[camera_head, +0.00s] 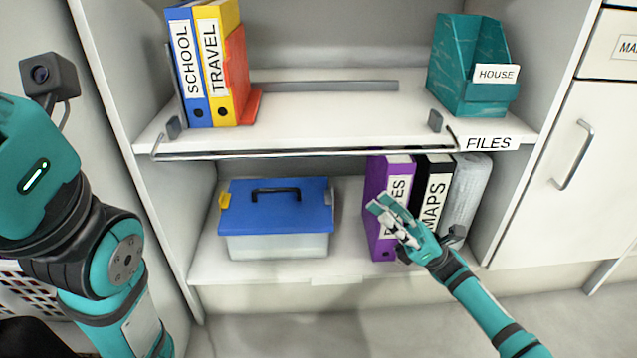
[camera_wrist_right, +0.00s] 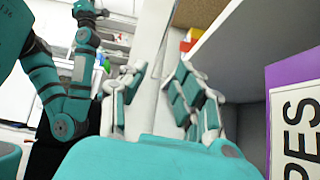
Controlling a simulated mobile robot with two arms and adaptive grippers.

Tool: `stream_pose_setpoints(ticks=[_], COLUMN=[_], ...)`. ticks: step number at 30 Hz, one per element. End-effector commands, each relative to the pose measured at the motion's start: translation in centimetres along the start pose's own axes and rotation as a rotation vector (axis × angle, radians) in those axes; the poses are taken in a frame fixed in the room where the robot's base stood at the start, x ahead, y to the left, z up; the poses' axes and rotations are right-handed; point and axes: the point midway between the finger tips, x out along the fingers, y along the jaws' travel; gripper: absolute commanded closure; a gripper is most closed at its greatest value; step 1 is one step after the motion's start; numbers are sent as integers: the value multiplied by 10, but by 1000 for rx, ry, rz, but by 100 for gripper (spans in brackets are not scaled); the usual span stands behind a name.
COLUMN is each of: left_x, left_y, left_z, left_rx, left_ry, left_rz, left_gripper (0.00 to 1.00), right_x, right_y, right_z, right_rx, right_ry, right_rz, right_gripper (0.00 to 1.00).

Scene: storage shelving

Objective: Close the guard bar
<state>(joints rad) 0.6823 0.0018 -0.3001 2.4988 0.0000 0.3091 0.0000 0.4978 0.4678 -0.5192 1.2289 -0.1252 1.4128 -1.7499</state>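The guard bar (camera_head: 300,153) is a thin metal rod along the front edge of the upper shelf, running between its left and right ends. It appears low, at about the level of the shelf edge. My right gripper (camera_head: 385,213) is below the bar, in front of the purple binder on the lower shelf, touching nothing that I can make out. In the right wrist view its fingers (camera_wrist_right: 160,90) are spread apart with nothing between them. My left arm stands at the left in the head view; its fingers do not show.
The upper shelf holds blue and yellow binders (camera_head: 205,65) and a teal file holder (camera_head: 470,65). A cabinet door (camera_head: 590,190) is right.

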Motion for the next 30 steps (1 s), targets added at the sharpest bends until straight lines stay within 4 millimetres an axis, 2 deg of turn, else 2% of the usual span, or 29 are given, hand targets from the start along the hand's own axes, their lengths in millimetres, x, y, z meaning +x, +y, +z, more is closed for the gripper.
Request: stream_pose_setpoints(ticks=[2, 5, 21, 27, 30], left_x=[0, -1, -35, -46, -49], left_y=[1, 2, 9, 11, 12], left_z=[-4, -5, -16, -20, -21], left_rx=[1, 1, 1, 1, 1], left_ry=[11, 11, 12, 12, 12], left_rz=[3, 4, 4, 4, 4], left_gripper=[69, 69, 69, 69, 69], right_x=[-3, 7, 118, 152, 161], right_y=[-4, -5, -4, -4, -5], right_z=[0, 0, -3, -2, -2], right_rx=[-38, -47, -44, -43, -43], right_ry=[12, 13, 11, 10, 11], right_rz=[1, 3, 3, 2, 0], right_gripper=[69, 69, 69, 69, 69])
